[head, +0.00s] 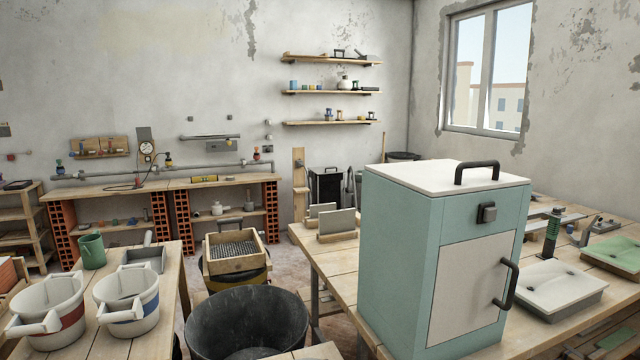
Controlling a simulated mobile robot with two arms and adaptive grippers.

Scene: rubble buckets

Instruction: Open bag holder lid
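A teal box (395,262), which appears to be the bag holder, stands upright on the wooden table at the right. Its white lid (418,178) lies flat and closed on top. A black handle (477,170) is fixed on the lid. A dark square latch (487,213) sits on the front just below the lid. A white front door (470,285) with a black side handle (510,285) is shut. The inside of the box is hidden. Neither of my grippers is in view.
The wooden table (330,262) also carries a white tray (555,288) and a green tray (612,255) to the right of the box. Two white buckets (128,300) (45,307) stand on the left table. A large black tub (247,322) is between the tables.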

